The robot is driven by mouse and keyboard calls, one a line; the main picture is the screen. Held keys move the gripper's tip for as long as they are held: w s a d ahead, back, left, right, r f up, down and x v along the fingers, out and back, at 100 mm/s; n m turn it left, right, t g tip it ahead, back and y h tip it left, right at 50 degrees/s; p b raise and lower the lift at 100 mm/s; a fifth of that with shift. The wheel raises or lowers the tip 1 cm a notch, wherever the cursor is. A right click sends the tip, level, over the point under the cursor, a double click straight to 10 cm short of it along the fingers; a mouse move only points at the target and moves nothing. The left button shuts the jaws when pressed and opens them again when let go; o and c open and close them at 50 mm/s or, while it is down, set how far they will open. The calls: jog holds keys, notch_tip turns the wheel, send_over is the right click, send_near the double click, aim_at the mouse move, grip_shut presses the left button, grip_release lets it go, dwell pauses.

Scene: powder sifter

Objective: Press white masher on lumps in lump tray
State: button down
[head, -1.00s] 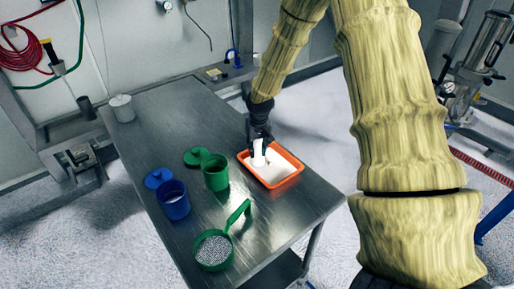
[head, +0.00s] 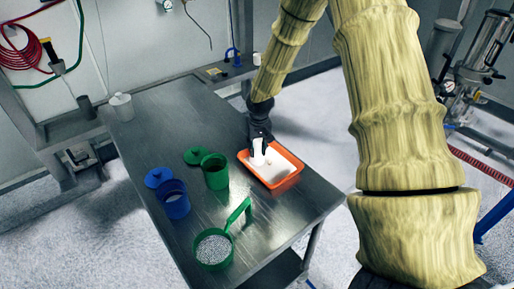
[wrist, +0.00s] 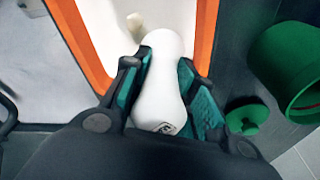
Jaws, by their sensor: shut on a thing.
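The lump tray (head: 287,182) is a shallow orange tray with pale powder inside, on the right part of the steel table; its orange wall also shows in the wrist view (wrist: 206,35). The white masher (head: 258,158) is upright or nearly so, over the tray's left part. My gripper (head: 260,140) is shut on the masher; in the wrist view the fingers (wrist: 163,85) hold its white body (wrist: 158,95) from both sides. A small pale lump (wrist: 135,22) shows on the powder in the wrist view. Whether the masher's lower end touches the powder is hidden.
A green container (head: 215,172) with its lid (head: 195,156) beside it, a blue container (head: 174,200) with a blue lid (head: 157,177), and a green long-handled sieve (head: 230,236) stand left of the tray. A white canister (head: 122,108) is at the table's far left corner.

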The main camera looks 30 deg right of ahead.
jog(key=shift+r+p, duration=2.35)
jog(key=shift+r, duration=1.25)
jog(key=shift+f, duration=0.15)
jog(key=shift+f+b, duration=1.5)
jog(key=shift+f, duration=1.6)
jog(key=shift+f, duration=0.6)
jog(key=shift+r+p, duration=2.35)
jog(key=shift+r, duration=1.45)
jog(key=shift+f, duration=0.1)
